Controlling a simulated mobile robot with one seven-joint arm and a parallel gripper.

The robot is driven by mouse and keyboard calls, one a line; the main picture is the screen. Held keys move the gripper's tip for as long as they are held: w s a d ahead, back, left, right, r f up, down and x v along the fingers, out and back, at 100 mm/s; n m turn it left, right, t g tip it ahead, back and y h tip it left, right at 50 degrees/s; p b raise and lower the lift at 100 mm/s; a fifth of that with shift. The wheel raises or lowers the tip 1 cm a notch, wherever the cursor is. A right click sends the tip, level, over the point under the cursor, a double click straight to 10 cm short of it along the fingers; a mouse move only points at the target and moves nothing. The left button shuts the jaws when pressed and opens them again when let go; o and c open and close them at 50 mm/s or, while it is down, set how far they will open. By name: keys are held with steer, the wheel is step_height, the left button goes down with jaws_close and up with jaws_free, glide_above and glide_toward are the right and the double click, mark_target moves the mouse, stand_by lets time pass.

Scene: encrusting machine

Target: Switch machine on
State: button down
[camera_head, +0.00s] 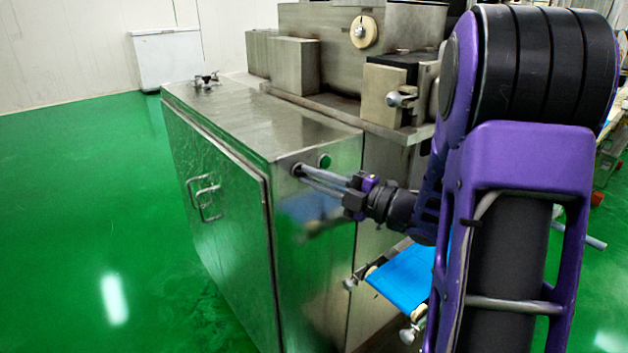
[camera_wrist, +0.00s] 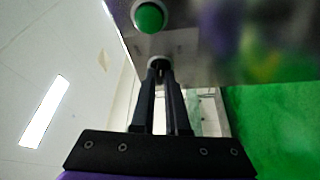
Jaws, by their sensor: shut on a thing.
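The encrusting machine (camera_head: 318,225) is a steel cabinet with a shiny end panel. A round green button (camera_head: 325,160) sits near the panel's top edge; it also shows at the top of the wrist view (camera_wrist: 150,17). My gripper (camera_head: 299,171) reaches the panel just beside the button. In the wrist view its long dark fingers (camera_wrist: 160,70) are close together on a small dark switch knob with a pale ring (camera_wrist: 153,62). The fingertips hide most of this knob, so its turned position cannot be told.
A blue conveyor belt (camera_head: 404,278) sticks out below my arm. The cabinet door has metal handles (camera_head: 205,197). A white chest (camera_head: 167,57) stands by the far wall. The green floor (camera_head: 90,210) at the left is clear.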

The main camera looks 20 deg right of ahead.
steer(key=m+t, duration=0.1)
steer(key=m, duration=0.1)
steer(key=m+t, duration=0.1)
steer(key=m, duration=0.2)
steer(key=m+t, duration=0.1)
steer(key=m, duration=0.2)
steer(key=shift+a+f, duration=0.1)
steer(key=shift+f, duration=0.15)
steer(key=shift+m, duration=0.3)
steer(key=c, duration=0.9)
jaws_free()
steer(key=v, duration=1.7)
steer(key=shift+s+f, duration=0.2)
steer(key=shift+s, duration=0.1)
steer(key=shift+a, duration=0.1)
